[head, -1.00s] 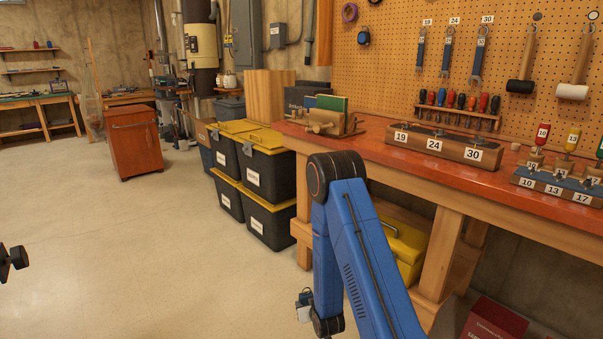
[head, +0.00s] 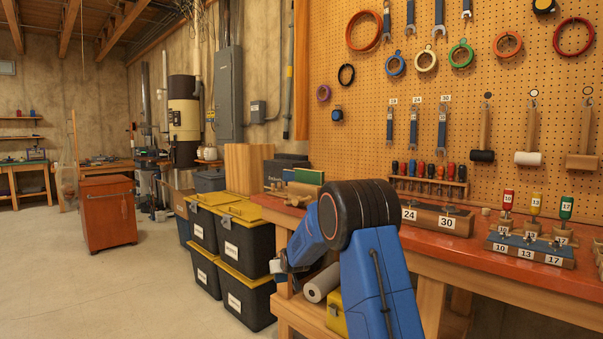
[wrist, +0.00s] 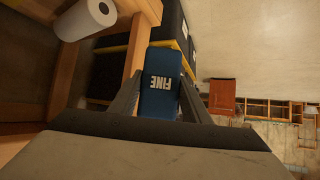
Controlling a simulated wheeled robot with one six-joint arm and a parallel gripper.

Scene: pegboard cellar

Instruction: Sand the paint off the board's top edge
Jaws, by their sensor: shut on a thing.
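My gripper (wrist: 160,92) is shut on a blue sanding block (wrist: 160,78) marked "FINE", held between its two fingers in the wrist view. In the head view my gripper (head: 279,264) shows only in part behind my blue arm, below bench height and left of the bench. A board with a green face (head: 308,176) stands upright in a wooden holder at the bench's left end; my arm partly hides the holder. The board is above and apart from my gripper. The paint on its top edge is too small to make out.
The red-topped bench (head: 470,235) carries numbered blocks. Black bins with yellow lids (head: 238,240) stand left of it. A white roll (head: 322,283) and yellow box (head: 336,315) sit below the top. An orange cabinet (head: 108,215) stands farther back. Floor at left is clear.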

